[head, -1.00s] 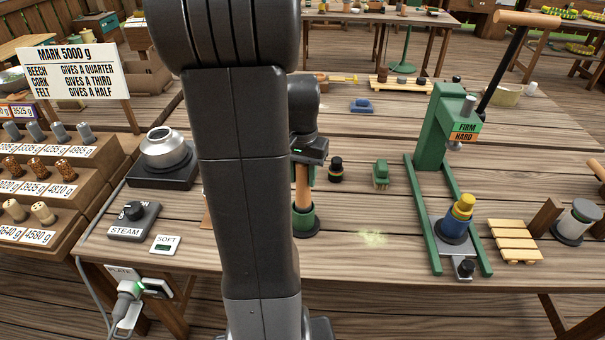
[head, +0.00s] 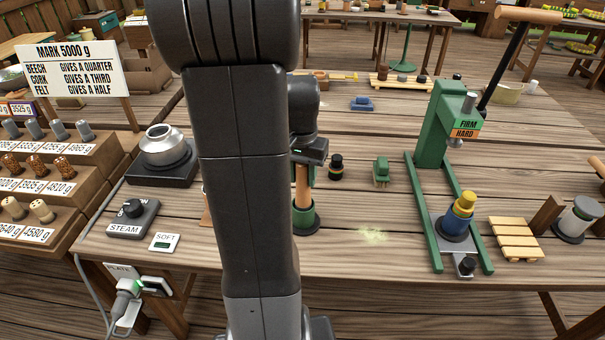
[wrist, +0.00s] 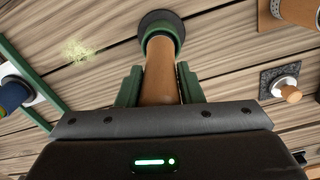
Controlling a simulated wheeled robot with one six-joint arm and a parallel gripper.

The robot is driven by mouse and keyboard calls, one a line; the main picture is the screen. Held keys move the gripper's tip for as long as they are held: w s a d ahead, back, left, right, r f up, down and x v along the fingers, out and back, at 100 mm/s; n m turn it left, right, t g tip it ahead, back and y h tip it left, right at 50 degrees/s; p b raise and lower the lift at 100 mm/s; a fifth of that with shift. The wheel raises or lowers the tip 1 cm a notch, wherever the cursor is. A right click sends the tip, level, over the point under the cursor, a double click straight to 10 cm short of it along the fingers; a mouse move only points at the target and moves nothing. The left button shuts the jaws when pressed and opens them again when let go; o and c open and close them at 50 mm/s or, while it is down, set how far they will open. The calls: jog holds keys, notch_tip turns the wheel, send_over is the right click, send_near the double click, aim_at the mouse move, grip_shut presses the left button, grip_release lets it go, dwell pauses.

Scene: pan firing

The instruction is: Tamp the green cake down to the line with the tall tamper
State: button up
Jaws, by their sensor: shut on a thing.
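My gripper (wrist: 158,84) is shut around the wooden handle of the tall tamper (wrist: 160,65), one green finger on each side. In the head view the tamper (head: 302,188) stands about upright, partly behind my arm. Its lower end meets a green cup-like ring (head: 310,217) with a dark base on the table; this ring also shows in the wrist view (wrist: 178,29). The tamper seems to be inside the ring. The green cake cannot be made out, and I cannot see a line.
A green press (head: 432,125) stands right, with a blue and yellow piece (head: 455,222) at its foot. A slatted rack (head: 515,240) is beside it. A green brush-like block (head: 381,172), dark weight (head: 336,168) and pale-green scatter (head: 371,235) lie nearer. A hot plate (head: 160,176) is left.

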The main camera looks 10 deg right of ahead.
jog(key=shift+f+b, duration=0.35)
jog(key=shift+f, duration=0.25)
dwell(1.0)
notch_tip(320, 180, up, 7)
jog(key=p, duration=0.6)
jog(key=shift+r, duration=0.1)
dwell(0.5)
